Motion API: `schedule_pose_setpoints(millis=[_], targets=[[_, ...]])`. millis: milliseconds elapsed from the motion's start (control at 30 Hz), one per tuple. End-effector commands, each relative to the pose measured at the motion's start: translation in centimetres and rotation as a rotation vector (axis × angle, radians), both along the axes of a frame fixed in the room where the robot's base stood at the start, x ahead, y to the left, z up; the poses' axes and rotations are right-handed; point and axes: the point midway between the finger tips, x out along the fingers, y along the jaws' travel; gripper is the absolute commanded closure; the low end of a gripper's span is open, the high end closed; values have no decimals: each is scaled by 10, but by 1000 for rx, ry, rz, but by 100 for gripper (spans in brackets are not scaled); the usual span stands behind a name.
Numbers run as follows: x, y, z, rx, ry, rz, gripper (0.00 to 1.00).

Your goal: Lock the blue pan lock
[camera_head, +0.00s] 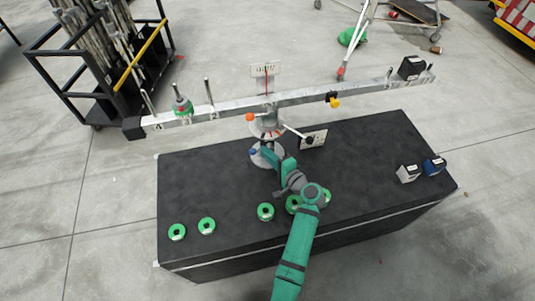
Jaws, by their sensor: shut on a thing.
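The blue pan lock (253,152) is a small blue knob on the left side of the grey fluid head's round base, low on the mount. My green and grey arm reaches up from the bottom, and my gripper (264,152) is at the blue knob, shut on it. The fingers are too small to see clearly, and the arm partly covers the base. An orange-red knob (250,117) sits higher on the left of the head. A long grey metal beam (235,104) lies across the top of the head, sloping up to the right.
The head stands on a black box top (225,180). Several green discs (207,225) lie along its front edge. A white-and-black block (409,173) and a blue-and-black block (434,165) sit at the right. A black cart (70,55) stands back left.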

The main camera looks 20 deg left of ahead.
Motion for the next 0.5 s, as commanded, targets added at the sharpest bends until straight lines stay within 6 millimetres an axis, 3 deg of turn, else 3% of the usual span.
schedule_pose_setpoints(millis=[467, 500], targets=[[1, -2, 0, 14, 11, -4, 100], [1, -2, 0, 14, 11, -4, 88]])
